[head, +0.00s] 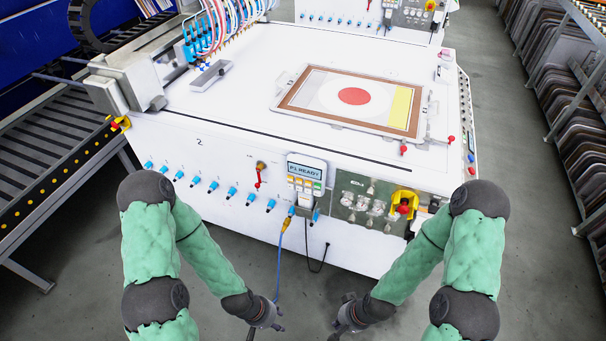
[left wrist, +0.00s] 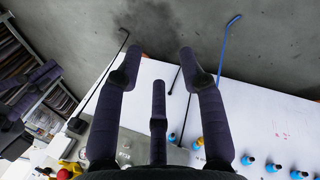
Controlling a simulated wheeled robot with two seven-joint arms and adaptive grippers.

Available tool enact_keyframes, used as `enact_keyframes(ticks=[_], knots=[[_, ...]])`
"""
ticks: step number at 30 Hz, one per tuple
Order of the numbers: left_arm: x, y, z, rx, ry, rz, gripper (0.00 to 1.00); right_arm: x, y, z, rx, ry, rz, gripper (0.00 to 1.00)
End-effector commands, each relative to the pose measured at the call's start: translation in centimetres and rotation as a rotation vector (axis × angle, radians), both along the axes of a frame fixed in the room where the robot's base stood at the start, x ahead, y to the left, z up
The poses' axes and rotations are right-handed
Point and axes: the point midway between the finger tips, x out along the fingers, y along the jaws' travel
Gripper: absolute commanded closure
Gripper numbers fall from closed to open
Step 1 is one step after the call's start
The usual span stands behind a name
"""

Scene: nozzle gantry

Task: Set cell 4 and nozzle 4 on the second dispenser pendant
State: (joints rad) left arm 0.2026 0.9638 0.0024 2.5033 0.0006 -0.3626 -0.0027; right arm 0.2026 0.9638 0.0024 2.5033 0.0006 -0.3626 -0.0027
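The pendant (head: 306,172) hangs on the front face of the white machine marked 2 (head: 199,142). Its small screen appears to read "P1 READY", and coloured keys sit below it. The keys are too small to read. My left gripper (head: 276,322) is low in front of the machine, below and apart from the pendant. In the left wrist view my left gripper (left wrist: 157,68) has its fingers spread with nothing between them. My right gripper (head: 340,324) is also low in front, to the right and apart from the pendant; its fingers are too small to judge.
Right of the pendant are a grey valve panel (head: 364,203) and a red knob on a yellow mount (head: 404,203). A red-handled valve (head: 259,174) is left of it. A blue hose (head: 280,258) and black cable (head: 318,266) hang below. A framed screen (head: 350,98) lies on top.

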Motion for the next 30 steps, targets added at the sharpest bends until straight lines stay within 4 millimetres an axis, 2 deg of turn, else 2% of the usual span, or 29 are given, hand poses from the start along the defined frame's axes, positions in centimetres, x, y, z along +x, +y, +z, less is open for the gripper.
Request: enact_keyframes(ticks=[9, 10, 14, 30], knots=[[0.0, 0.0, 0.0, 0.0, 0.0, 0.0, 0.6, 0.0, 0.0, 0.0, 0.0, 0.0, 0.0, 1.0], [0.0, 0.0, 0.0, 0.0, 0.0, 0.0, 0.63, 0.0, 0.0, 0.0, 0.0, 0.0, 0.0, 1.0], [0.0, 0.0, 0.0, 0.0, 0.0, 0.0, 1.0, 0.0, 0.0, 0.0, 0.0, 0.0, 0.0, 1.0], [0.0, 0.0, 0.0, 0.0, 0.0, 0.0, 1.0, 0.0, 0.0, 0.0, 0.0, 0.0, 0.0, 1.0]])
